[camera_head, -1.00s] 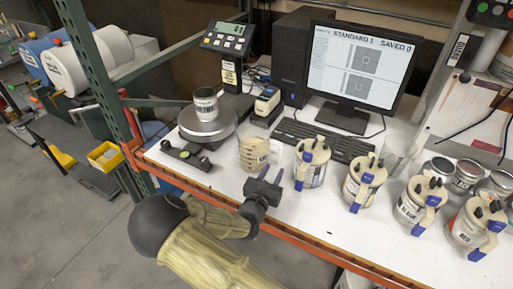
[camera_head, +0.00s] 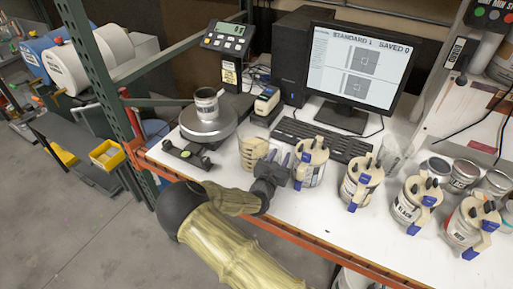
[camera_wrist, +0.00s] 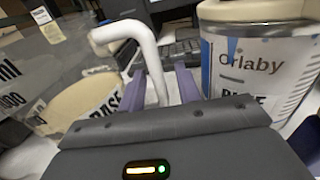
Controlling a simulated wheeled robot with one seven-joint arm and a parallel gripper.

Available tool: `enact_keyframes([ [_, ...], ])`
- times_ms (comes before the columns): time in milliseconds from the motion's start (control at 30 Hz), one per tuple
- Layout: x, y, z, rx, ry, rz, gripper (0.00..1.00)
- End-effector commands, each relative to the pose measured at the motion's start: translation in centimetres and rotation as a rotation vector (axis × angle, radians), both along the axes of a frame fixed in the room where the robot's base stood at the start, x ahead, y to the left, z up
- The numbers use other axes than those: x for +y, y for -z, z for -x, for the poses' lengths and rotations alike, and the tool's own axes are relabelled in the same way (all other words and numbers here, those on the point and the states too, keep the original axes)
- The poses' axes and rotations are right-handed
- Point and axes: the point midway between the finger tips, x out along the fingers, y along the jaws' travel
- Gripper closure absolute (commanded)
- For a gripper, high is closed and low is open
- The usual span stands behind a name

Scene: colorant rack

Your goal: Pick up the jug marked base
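The jug marked base (camera_head: 254,150) is a clear jug with beige contents, standing on the white bench in front of the scale. In the wrist view its side (camera_wrist: 85,102) is at the left, with "BASE" printed on it. Its white handle (camera_wrist: 128,32) reaches right from the jug and bends down toward my fingers. My gripper (camera_head: 290,160) is at the jug's right side, by the handle. In the wrist view my gripper (camera_wrist: 168,82) has its fingers apart, with the handle's lower part appearing between them; contact is unclear.
A can marked Orlaby (camera_wrist: 255,65) stands close to the right of my fingers; several lidded cans run along the bench to the right. The scale (camera_head: 207,122) with a small can stands behind left. The keyboard (camera_head: 322,140) lies behind. The orange bench edge (camera_head: 300,240) is in front.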

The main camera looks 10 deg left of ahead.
Motion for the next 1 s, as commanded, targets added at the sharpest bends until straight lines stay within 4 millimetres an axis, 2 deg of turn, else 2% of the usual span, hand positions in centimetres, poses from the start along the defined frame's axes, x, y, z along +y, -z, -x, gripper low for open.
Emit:
enact_keyframes([
  [500, 0.0, 0.04, -0.06, 0.0, -0.001, 0.0, 0.66],
  [700, 0.0, 0.04, -0.06, 0.0, -0.001, 0.0, 1.0],
  [1000, -0.01, 0.04, -0.06, 0.0, -0.001, 0.0, 1.0],
])
